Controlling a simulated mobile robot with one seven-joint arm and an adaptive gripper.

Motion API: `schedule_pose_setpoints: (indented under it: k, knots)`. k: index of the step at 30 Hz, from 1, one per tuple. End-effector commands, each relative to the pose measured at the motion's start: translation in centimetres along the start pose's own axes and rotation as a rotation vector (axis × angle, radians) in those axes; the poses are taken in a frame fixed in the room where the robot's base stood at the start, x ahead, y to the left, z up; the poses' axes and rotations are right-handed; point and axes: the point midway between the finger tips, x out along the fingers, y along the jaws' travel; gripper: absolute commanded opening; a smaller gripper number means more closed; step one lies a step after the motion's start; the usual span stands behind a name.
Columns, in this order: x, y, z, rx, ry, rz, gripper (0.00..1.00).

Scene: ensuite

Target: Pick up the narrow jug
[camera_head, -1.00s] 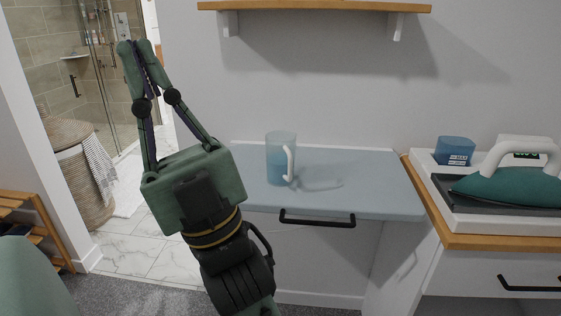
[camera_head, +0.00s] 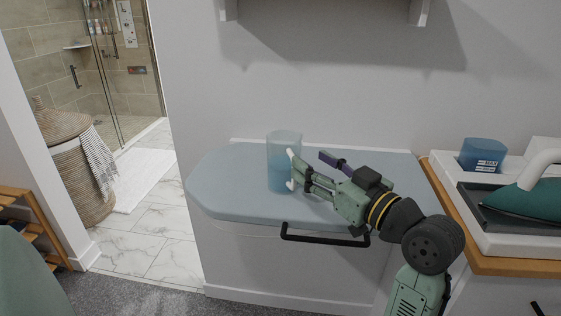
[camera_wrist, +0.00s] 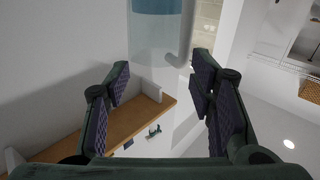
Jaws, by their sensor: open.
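The narrow jug (camera_head: 282,165) is a tall, translucent blue cylinder with a pale handle. It stands upright on the blue-grey cabinet top (camera_head: 235,195). My gripper (camera_head: 308,157) is open and empty, just right of the jug on its handle side. One finger overlaps the handle in the head view; I cannot tell whether it touches.
A blue measuring cup (camera_head: 482,154) and a green iron (camera_head: 535,190) stand on the counter at right. A black drawer handle (camera_head: 325,238) runs along the cabinet front. The cabinet top left of the jug is clear. A wicker basket (camera_head: 85,180) stands at left.

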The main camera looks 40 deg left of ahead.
Motion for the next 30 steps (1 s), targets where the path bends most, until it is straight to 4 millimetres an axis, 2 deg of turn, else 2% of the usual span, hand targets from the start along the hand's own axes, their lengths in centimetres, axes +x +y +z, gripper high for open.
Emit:
schedule_pose_setpoints:
  k: [2,5,12,20,30]
  knots:
    - [-1.0,0.3,1.0,0.008,-0.036,-0.016,0.57]
    - [-0.9,0.3,1.5,0.014,-0.055,-0.031,0.64]
    - [2.9,0.1,1.5,0.014,-0.056,-0.033,0.8]
    - [4.7,0.1,1.6,0.014,-0.055,-0.031,0.8]
    - [9.1,0.1,1.5,0.014,-0.055,-0.031,0.8]
